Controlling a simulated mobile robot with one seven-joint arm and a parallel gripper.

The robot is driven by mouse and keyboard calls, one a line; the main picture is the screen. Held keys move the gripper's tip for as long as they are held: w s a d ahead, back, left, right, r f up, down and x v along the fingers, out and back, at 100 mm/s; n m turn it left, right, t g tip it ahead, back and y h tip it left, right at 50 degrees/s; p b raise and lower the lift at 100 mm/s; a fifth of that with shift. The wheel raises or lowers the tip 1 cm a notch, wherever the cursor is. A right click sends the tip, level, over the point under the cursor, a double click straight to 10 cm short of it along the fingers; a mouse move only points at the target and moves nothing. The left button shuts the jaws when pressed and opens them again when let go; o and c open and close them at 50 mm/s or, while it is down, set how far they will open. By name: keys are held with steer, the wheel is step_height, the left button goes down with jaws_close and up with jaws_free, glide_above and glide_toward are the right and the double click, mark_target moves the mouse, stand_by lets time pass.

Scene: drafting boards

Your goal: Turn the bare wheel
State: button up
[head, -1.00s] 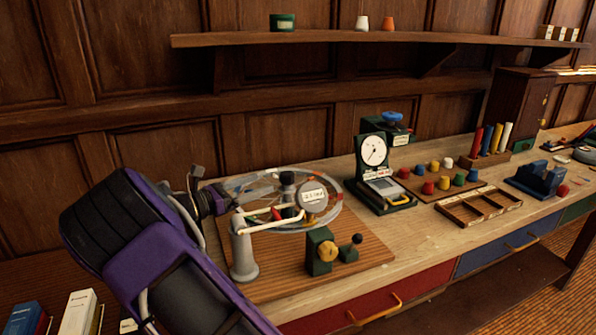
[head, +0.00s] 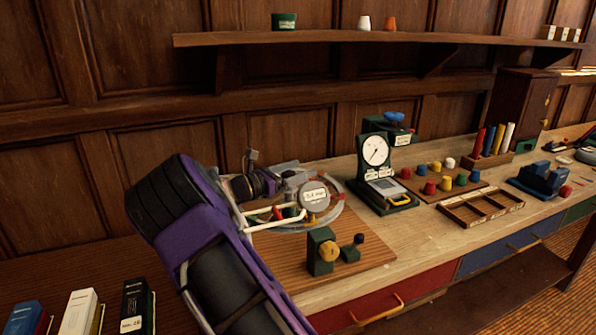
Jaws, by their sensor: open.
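My gripper (head: 284,172) is open over the far left part of the wheel, close to the hub. My purple arm covers the wheel's left side. The fingertips are hard to make out, and I cannot tell whether they touch the wheel.
White bent rods (head: 273,223) cross in front of the wheel. A green block with a yellow knob (head: 328,251) and a small black-knobbed lever (head: 352,248) stand before it. A white-faced gauge (head: 375,150) stands to the right. A shelf (head: 330,39) runs above.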

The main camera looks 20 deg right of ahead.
jaws_close()
stand_by(0.3)
